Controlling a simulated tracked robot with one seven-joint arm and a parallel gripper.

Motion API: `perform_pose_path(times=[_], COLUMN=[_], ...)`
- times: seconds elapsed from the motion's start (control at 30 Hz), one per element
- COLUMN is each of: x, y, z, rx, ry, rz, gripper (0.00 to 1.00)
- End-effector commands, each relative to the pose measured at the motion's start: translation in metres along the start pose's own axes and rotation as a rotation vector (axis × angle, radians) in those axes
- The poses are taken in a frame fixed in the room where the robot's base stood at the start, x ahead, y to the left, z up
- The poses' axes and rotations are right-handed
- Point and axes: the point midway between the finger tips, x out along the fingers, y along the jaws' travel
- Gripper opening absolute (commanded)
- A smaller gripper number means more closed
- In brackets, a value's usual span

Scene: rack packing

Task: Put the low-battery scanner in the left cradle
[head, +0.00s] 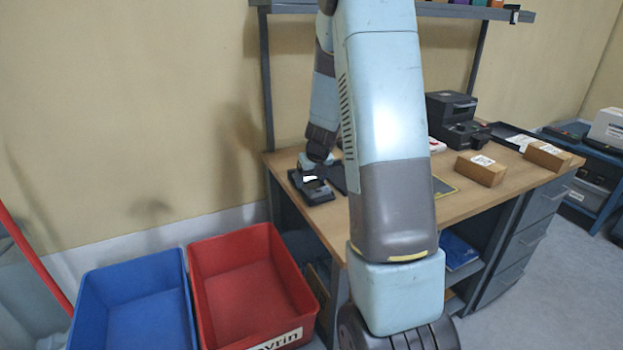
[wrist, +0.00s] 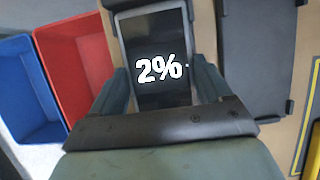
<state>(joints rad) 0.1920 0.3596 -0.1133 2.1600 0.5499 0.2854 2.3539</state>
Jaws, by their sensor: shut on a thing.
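The scanner (wrist: 150,35) has a dark screen reading 2% and sits between the two fingers of my gripper (wrist: 162,88) in the wrist view. My gripper (head: 315,166) is shut on it. In the head view my gripper is low over the left end of the bench, at a dark cradle (head: 319,195). The scanner's bright readout (head: 310,179) shows there, just below the gripper. The scanner is at or on this cradle; I cannot tell whether it is fully seated. A flat dark panel (wrist: 255,60) lies just right of the scanner in the wrist view.
A red bin (head: 240,240) and a blue bin (head: 135,265) stand on the floor left of the wooden bench (head: 400,215). A black printer (head: 452,107) and brown boxes (head: 480,168) stand farther right. My arm hides the middle of the bench.

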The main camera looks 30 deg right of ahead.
Motion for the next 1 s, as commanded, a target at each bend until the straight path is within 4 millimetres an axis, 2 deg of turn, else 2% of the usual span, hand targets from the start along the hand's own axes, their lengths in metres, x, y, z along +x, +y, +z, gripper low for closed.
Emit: perform_pose_path(times=[0.3, 0.33, 0.53, 0.83, 1.0], x=[0.002, 0.002, 0.002, 0.000, -0.015], y=[0.000, 0.000, 0.001, 0.001, 0.002], z=[0.000, -0.001, -0.001, 0.001, 0.001], rx=[-0.001, -0.002, -0.002, -0.002, -0.004], ry=[-0.001, -0.001, -0.001, -0.001, -0.003], rz=[0.000, 0.000, 0.000, 0.000, -0.001], gripper=[0.31, 0.79, 0.98, 1.00, 1.00])
